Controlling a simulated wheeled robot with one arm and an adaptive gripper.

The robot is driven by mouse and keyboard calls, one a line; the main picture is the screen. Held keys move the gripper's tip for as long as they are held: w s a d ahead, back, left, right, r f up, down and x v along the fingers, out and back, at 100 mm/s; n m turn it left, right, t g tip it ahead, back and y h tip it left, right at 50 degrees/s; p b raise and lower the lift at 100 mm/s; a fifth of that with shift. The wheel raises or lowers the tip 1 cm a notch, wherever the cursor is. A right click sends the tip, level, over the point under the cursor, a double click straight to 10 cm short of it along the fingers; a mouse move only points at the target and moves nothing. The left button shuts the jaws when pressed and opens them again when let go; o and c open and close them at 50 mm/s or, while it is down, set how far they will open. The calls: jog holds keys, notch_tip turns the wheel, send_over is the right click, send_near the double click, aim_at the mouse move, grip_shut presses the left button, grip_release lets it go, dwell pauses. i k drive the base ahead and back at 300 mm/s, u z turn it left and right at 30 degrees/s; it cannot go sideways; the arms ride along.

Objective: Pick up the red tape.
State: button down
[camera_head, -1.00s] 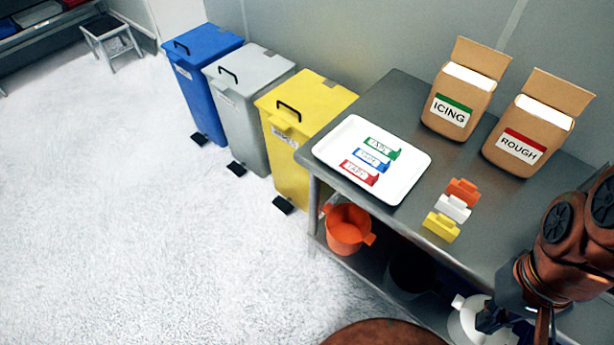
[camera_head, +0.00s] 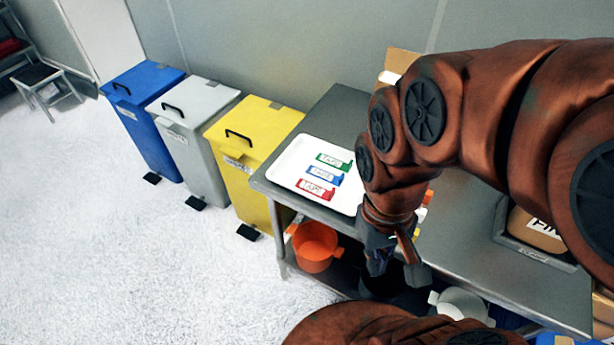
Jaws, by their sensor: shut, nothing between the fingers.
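The red tape (camera_head: 316,189) lies flat on the white tray (camera_head: 282,170), nearest the tray's front edge. A blue tape (camera_head: 324,176) and a green tape (camera_head: 335,162) lie behind it on the same tray, each with a white label reading TAPE. My gripper (camera_head: 396,272) points down to the right of the tray, in front of the table's front edge. It is shut and empty, apart from the red tape. My arm hides part of the tray's right side.
The tray stands on the left end of a metal table (camera_head: 345,108). My arm covers much of the table's middle and the boxes behind. An orange pot (camera_head: 315,247) and a white pot (camera_head: 462,306) sit on the lower shelf. Yellow (camera_head: 262,130), grey (camera_head: 205,125) and blue (camera_head: 150,90) bins stand left.

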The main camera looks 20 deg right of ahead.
aim_at(327, 194)
jog(key=z, duration=1.7)
jog(key=k, duration=1.15)
jog(key=u, duration=0.65)
jog(key=i, duration=0.9)
jog(key=u, duration=0.55)
